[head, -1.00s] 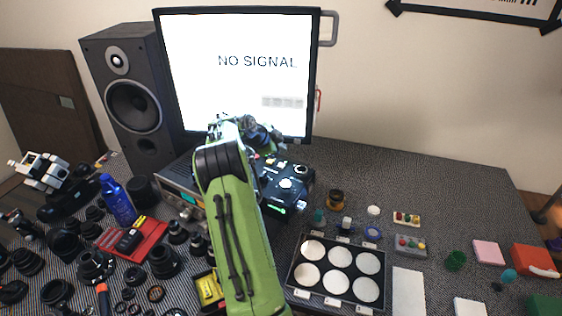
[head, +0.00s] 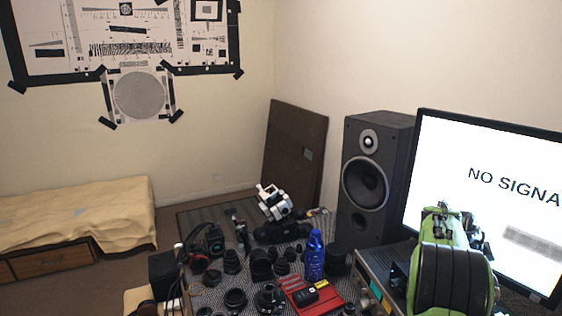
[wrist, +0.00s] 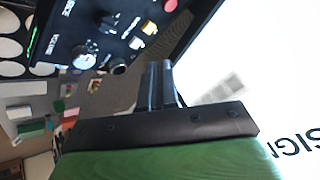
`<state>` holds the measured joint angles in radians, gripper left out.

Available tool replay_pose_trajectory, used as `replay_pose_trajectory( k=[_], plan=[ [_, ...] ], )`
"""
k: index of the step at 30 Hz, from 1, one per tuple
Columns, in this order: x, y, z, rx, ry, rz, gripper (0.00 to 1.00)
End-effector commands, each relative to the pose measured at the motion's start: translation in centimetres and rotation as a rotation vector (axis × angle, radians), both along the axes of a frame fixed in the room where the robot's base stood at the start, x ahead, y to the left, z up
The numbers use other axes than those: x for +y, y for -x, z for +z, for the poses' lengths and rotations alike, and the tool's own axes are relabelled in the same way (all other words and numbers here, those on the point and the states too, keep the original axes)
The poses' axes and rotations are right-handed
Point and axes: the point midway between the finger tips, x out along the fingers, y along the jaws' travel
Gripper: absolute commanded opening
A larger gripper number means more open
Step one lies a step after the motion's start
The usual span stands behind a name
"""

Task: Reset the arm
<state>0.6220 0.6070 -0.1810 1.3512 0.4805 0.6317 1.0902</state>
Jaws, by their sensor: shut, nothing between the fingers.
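My green and black arm (head: 448,270) is raised at the right of the head view, in front of the monitor (head: 490,190). My gripper (wrist: 162,75) shows in the wrist view as dark fingers close together with nothing between them. The gripper's tips are hidden behind the arm in the head view. In the wrist view a black control panel (wrist: 85,30) with knobs and buttons lies beyond the fingers at the upper left, and the bright screen (wrist: 270,70) fills the right side.
A tall speaker (head: 368,180) stands left of the monitor. Several lenses, a blue bottle (head: 315,258) and a red tray (head: 300,300) crowd the table. A bed (head: 80,215) stands at the left, with open floor (head: 130,275) before it.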

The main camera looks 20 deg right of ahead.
Motion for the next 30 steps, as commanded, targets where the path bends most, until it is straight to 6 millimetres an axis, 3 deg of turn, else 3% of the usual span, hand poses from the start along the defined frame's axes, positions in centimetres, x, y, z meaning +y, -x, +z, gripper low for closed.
replay_pose_trajectory(
  k=[1, 3, 7, 11, 12, 15, 18, 21, 30],
  plan=[
    [4.3, -1.3, 2.4, 0.016, -0.031, 0.146, 0.0],
    [10.1, -2.2, 4.5, 0.056, -0.068, 0.363, 0.0],
    [21.1, -1.4, 7.4, 0.137, -0.098, 0.785, 0.0],
    [31.3, 2.3, 8.4, 0.229, -0.072, 1.223, 0.0],
    [34.2, 4.0, 8.2, 0.26, -0.053, 1.359, 0.0],
    [40.1, 8.6, 7.1, 0.34, 0.016, 1.68, 0.0],
    [43.7, 12.6, 5.5, 0.41, 0.09, 1.924, 0.0],
    [45.3, 14.9, 4.2, 0.455, 0.137, 2.061, 0.0],
    [45.7, 15.5, 3.8, 0.47, 0.152, 2.101, 0.0]
  ],
)
